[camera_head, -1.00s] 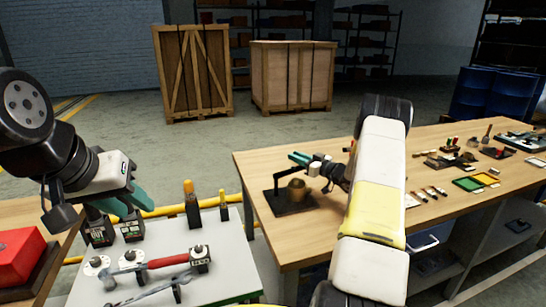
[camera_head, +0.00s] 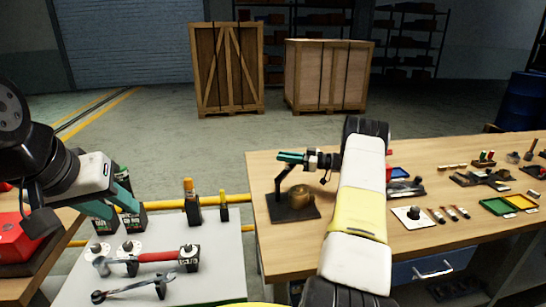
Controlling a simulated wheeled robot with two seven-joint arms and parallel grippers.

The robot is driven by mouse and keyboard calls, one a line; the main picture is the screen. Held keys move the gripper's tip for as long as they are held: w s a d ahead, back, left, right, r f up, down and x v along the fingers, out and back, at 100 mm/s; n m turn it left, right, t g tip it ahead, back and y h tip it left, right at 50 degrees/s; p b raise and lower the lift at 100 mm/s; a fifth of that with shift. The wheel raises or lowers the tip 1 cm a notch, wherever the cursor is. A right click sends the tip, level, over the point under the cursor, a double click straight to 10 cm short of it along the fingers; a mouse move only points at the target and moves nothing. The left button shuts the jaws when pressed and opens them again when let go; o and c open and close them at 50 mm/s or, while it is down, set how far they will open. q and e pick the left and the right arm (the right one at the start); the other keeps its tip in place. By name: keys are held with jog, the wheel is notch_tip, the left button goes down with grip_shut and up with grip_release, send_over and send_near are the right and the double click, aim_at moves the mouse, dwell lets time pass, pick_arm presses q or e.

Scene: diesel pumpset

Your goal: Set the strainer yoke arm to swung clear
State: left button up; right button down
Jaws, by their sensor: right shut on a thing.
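The strainer is a small brass pot (camera_head: 300,196) on a dark square base plate (camera_head: 288,213), near the left end of the wooden bench. The dark, thin yoke arm (camera_head: 279,182) rises at the pot's left side, and its upper end meets my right gripper. My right gripper (camera_head: 290,157) has teal fingers shut on the yoke arm's upper end, above and left of the pot; the fingers partly hide the grip. My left gripper (camera_head: 108,203) hangs at the left over the tool table, its teal fingers apart and empty, away from the strainer.
The grey tool table (camera_head: 215,265) at front left holds a hammer (camera_head: 160,257), a wrench (camera_head: 135,287) and bottles. The bench (camera_head: 410,245) carries small parts and trays (camera_head: 510,204) to the right of my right arm. Yellow rails (camera_head: 165,208) run behind the tool table. Crates (camera_head: 228,70) stand far back.

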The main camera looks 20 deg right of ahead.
dwell(0.4)
jog(key=c, duration=1.3)
grip_release()
jog(key=shift+a, duration=0.1)
jog(key=s+a+r, duration=0.2)
jog(key=s+a, duration=0.1)
jog(key=s, duration=0.4)
jog(key=s+a+r, duration=0.3)
jog(key=s, duration=0.4)
jog(key=shift+s, duration=0.35)
jog(key=shift+w, duration=0.1)
